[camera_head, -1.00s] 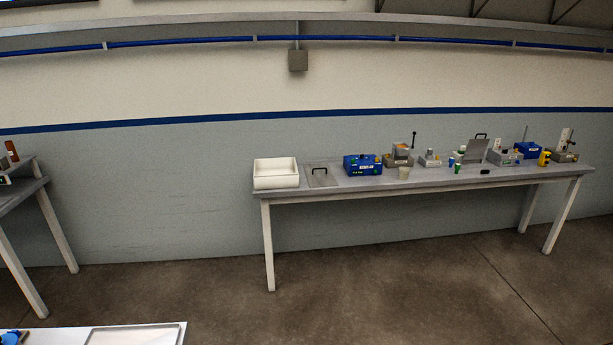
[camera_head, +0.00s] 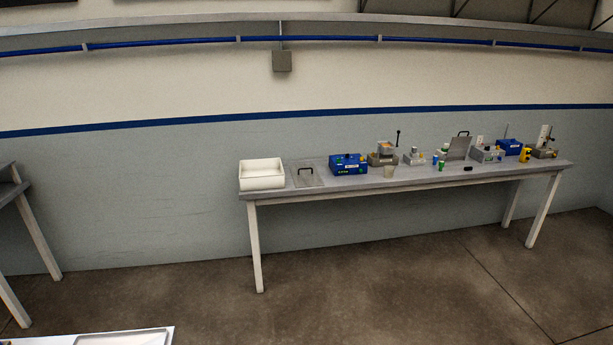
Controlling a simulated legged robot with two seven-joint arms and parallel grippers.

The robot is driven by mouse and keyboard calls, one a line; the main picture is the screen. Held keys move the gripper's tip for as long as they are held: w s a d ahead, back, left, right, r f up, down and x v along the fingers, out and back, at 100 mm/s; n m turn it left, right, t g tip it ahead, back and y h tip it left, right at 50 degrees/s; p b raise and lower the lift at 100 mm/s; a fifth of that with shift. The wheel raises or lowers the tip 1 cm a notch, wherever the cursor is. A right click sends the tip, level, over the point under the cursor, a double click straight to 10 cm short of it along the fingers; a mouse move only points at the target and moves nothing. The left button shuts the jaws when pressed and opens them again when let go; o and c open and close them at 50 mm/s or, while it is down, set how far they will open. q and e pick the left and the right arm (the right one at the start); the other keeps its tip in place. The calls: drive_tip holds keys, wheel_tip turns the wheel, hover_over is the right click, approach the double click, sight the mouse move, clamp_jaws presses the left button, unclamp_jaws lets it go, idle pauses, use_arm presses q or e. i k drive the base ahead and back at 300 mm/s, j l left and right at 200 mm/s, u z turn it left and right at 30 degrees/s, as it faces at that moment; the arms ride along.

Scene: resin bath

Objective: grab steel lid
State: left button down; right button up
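A flat grey steel lid with a dark handle (camera_head: 307,179) lies on the long table, between the white basin and the blue box. A second grey plate with a dark handle (camera_head: 458,148) stands tilted up farther right on the same table. I cannot tell for certain which of the two is the steel lid of the task. Neither of my grippers is in view.
The long table (camera_head: 400,184) stands against the wall across open floor (camera_head: 370,275). Other tables show at the left edge (camera_head: 24,200) and bottom left (camera_head: 100,338).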

sight(304, 175)
drive_tip(key=i, duration=0.8)
drive_tip(key=i+u, duration=0.15)
drive_tip(key=i, duration=1.4)
drive_tip(key=i+l+u, duration=0.1)
drive_tip(key=i, duration=0.7)
drive_tip(key=i+l+u, duration=0.1)
drive_tip(key=i, duration=0.65)
drive_tip(key=i+l+u, duration=0.2)
drive_tip(key=i, duration=0.25)
drive_tip(key=i+l+u, duration=0.25)
drive_tip(key=i, duration=0.2)
